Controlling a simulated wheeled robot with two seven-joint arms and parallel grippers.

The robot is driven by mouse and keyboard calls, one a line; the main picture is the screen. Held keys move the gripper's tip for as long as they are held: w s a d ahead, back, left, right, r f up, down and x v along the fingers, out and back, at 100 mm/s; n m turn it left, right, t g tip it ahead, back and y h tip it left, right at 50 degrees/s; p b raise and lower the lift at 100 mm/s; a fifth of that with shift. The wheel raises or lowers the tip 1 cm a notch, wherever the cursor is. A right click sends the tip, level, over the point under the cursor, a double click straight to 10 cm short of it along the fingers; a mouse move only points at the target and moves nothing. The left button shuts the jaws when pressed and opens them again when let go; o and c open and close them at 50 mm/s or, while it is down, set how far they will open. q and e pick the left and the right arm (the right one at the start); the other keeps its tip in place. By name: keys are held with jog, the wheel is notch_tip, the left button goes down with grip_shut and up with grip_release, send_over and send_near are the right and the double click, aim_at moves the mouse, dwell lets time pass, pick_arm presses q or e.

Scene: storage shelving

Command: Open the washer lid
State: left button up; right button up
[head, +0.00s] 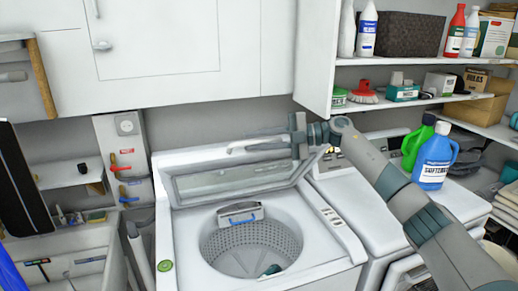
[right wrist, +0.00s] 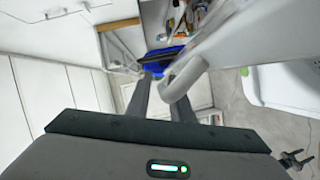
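The white washer (head: 335,238) stands in the middle of the head view. Its lid (head: 180,188), white-framed with a clear panel, is raised and tilted back, and the drum (head: 250,240) shows below it. My right gripper (head: 232,149) is at the lid's upper edge, its fingers pointing left. In the right wrist view the gripper's two fingers (right wrist: 160,92) are spread apart. A white rounded edge (right wrist: 184,78), apparently part of the lid, overlaps the right finger; I cannot tell whether they touch.
A second white appliance (head: 338,182) stands right of the washer, with green and blue bottles (head: 436,160) on it. White cabinets (head: 160,45) hang above and behind. Shelves (head: 400,102) with bottles and boxes are at right. A sink counter (head: 70,240) is at left.

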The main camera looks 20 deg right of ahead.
jog(key=shift+s+f, duration=0.45)
jog(key=shift+s, duration=0.1)
jog(key=shift+d, duration=0.15)
jog(key=w+r+p+v, duration=0.1)
jog(key=r+v, duration=0.1)
jog(key=v, duration=1.7)
jog(key=shift+d+r+p, duration=0.2)
jog(key=shift+d+p, duration=0.15)
jog(key=shift+p, duration=0.05)
dwell(1.3)
dwell(0.5)
dwell(0.5)
